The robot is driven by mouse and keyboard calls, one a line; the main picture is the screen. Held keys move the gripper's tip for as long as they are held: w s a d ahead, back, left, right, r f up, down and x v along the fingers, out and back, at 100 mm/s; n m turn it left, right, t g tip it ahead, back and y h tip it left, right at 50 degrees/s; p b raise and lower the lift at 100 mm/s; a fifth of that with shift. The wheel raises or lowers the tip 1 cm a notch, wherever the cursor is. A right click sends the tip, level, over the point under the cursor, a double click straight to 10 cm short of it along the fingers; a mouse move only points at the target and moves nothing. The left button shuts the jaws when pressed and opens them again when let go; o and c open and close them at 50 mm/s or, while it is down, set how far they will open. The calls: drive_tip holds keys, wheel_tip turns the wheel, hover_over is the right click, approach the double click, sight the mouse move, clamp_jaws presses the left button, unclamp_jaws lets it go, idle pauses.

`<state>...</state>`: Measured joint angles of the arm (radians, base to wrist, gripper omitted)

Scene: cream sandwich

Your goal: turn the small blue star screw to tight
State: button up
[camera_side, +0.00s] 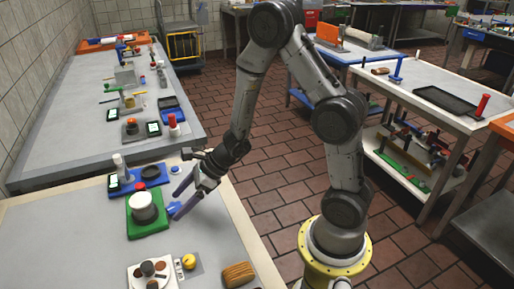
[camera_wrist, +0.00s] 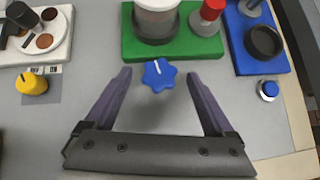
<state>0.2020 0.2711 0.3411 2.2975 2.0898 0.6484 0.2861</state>
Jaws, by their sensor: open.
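The small blue star screw (camera_wrist: 160,75) shows in the wrist view at the front edge of a green board (camera_wrist: 190,45), with a white mark on its top. In the side view the star screw (camera_side: 174,209) is partly hidden beside my gripper. My gripper (camera_wrist: 165,78) is open, its two purple fingers reaching toward the screw from either side. Both fingers look apart from it. In the side view my gripper (camera_side: 176,204) is low over the table at the right of the green board.
A white jar with a dark base (camera_wrist: 157,20) and a red-capped shaker (camera_wrist: 208,18) stand on the green board. A blue board (camera_wrist: 246,60) with a black ring is to the right, a small blue button (camera_wrist: 268,90) near it. A yellow knob (camera_wrist: 31,83) is at left.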

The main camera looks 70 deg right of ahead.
drive_tip(key=shift+w+d+n+g+y, duration=0.15)
drive_tip(key=shift+n+g+y, duration=0.3)
drive_tip(key=shift+n, duration=0.35)
drive_tip(key=v, duration=1.4)
drive_tip(key=s+a+r+n, duration=0.5)
drive_tip(key=a+r+n, duration=0.3)
drive_tip(key=a+n, duration=0.15)
drive_tip(key=s+d+r+n+h, duration=0.1)
drive_tip(key=s+n, duration=0.3)
drive_tip(key=n, duration=0.5)
drive_tip(key=s+d+r+n+h, duration=0.2)
drive_tip(key=s+n, duration=0.3)
drive_tip(key=n, duration=0.5)
drive_tip(key=shift+s+r+h, duration=0.15)
drive_tip(key=shift+r+h, duration=0.2)
drive_tip(key=shift+h, duration=0.3)
drive_tip(key=shift+d, duration=0.1)
